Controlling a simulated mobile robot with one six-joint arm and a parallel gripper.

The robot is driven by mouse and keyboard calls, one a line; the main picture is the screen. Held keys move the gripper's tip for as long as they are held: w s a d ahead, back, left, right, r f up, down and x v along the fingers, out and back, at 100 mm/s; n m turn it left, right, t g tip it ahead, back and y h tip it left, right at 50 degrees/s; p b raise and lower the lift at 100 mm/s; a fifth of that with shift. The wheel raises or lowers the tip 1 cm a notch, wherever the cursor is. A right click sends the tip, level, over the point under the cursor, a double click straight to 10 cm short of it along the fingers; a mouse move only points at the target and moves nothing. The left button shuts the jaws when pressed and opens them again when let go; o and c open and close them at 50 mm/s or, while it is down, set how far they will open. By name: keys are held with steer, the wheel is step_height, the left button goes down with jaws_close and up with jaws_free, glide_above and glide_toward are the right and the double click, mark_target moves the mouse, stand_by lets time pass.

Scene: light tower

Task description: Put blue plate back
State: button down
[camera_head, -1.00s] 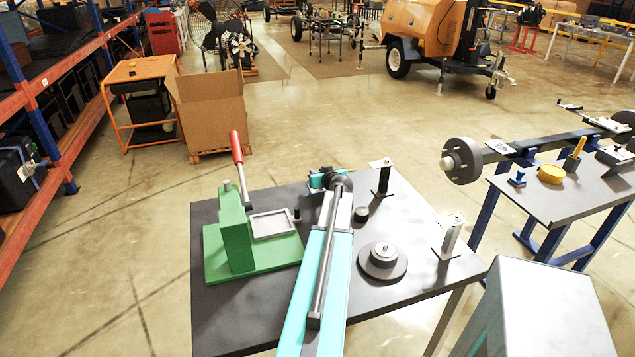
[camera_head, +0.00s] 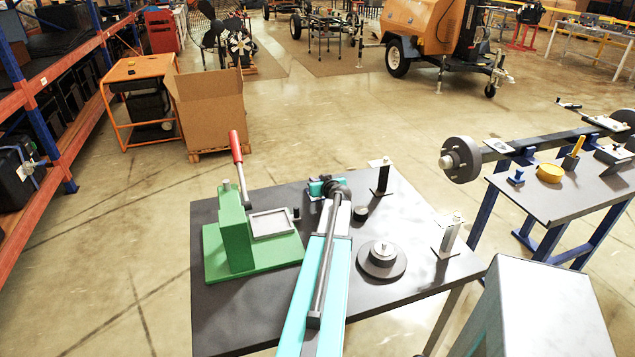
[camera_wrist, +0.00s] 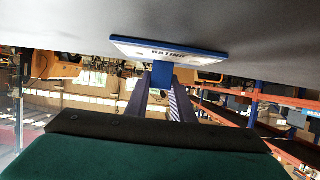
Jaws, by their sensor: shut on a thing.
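The blue plate (camera_wrist: 168,50) shows in the wrist view as a thin panel with a white face, dark lettering reading "RATING" and a blue edge. A blue tab (camera_wrist: 162,76) joins it to my gripper (camera_wrist: 160,90), whose two fingers are shut on that tab. The plate is close to the dark table top (camera_wrist: 240,25); I cannot tell whether they touch. In the head view my gripper (camera_head: 320,188) is low over the back middle of the table, and my arm hides much of it. I cannot make out the plate there.
A green press (camera_head: 235,230) with a red lever stands left of my arm. A round grey hub (camera_head: 382,260) and a small black cylinder (camera_head: 360,214) are to the right. Two upright stands, one dark (camera_head: 381,178) and one pale (camera_head: 447,238), are near the right edge.

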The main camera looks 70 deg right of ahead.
steer(key=c, duration=1.5)
jaws_free()
steer(key=shift+c, duration=0.2)
steer(key=shift+r, duration=0.1)
steer(key=shift+b+v, duration=0.35)
steer(key=shift+v, duration=1.25)
steer(key=shift+b+v, duration=1.3)
steer(key=shift+v, duration=3.1)
steer(key=shift+r, duration=0.1)
steer(key=shift+r, duration=0.1)
